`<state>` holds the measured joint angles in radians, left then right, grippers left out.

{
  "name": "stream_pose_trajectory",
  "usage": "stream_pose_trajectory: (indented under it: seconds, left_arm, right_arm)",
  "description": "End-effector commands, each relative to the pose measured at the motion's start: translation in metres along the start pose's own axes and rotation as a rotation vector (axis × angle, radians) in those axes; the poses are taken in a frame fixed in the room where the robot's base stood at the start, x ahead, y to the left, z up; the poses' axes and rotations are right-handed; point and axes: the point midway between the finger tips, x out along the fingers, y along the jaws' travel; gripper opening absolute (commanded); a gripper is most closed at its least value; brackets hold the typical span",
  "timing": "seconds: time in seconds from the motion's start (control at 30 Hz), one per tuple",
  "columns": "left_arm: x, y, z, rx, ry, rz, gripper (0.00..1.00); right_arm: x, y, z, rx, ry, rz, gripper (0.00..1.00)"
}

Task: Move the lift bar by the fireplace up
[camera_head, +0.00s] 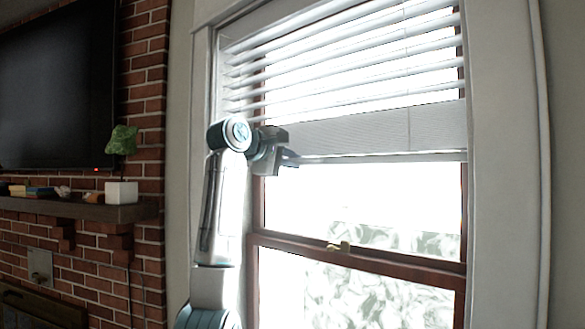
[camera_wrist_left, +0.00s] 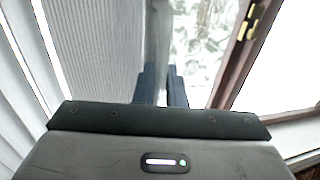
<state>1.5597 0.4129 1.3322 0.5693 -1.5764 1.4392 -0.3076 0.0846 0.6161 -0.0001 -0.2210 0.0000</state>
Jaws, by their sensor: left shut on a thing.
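The lift bar (camera_head: 385,157) is the pale bottom rail of the white window blind, whose lower slats are stacked just above it. It hangs across the upper part of the window, above the sash rail. My left gripper (camera_head: 291,158) is at the left end of the bar, shut on it. In the left wrist view, the two dark fingers (camera_wrist_left: 161,88) stand on either side of the lift bar (camera_wrist_left: 159,45). The exact contact is partly hidden by the fingers. My right gripper is not in view.
The upper slats (camera_head: 345,50) are spread apart above the stack. A brass-coloured latch (camera_head: 338,247) sits on the brown sash rail (camera_head: 390,264). On the left are a brick wall, a dark screen (camera_head: 57,85) and a mantel (camera_head: 75,209) with a potted plant (camera_head: 122,165).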

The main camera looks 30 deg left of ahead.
Motion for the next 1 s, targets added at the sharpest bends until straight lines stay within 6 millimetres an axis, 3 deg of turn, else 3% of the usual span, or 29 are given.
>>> stream_pose_trajectory:
  seconds: [0.37,0.4,0.47,0.5,0.83,1.0]
  left_arm:
    - [-0.004,0.008,0.0,0.001,0.001,0.017,0.0]
    - [-0.004,0.009,0.001,0.002,0.001,0.017,0.12]
    - [-0.004,0.009,0.001,0.002,0.001,0.017,0.24]
    - [-0.004,0.009,0.001,0.002,0.001,0.016,0.25]
    - [-0.006,0.004,0.0,0.001,0.0,0.011,0.25]
    - [-0.029,0.001,0.001,0.002,0.0,0.014,0.25]
  right_arm:
    - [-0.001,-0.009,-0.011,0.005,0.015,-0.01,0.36]
    - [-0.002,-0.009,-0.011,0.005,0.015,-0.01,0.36]
    - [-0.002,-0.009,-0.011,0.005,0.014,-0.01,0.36]
    - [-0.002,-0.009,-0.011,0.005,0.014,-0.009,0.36]
    - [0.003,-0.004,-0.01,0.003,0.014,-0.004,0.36]
    - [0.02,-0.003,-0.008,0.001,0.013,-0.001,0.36]
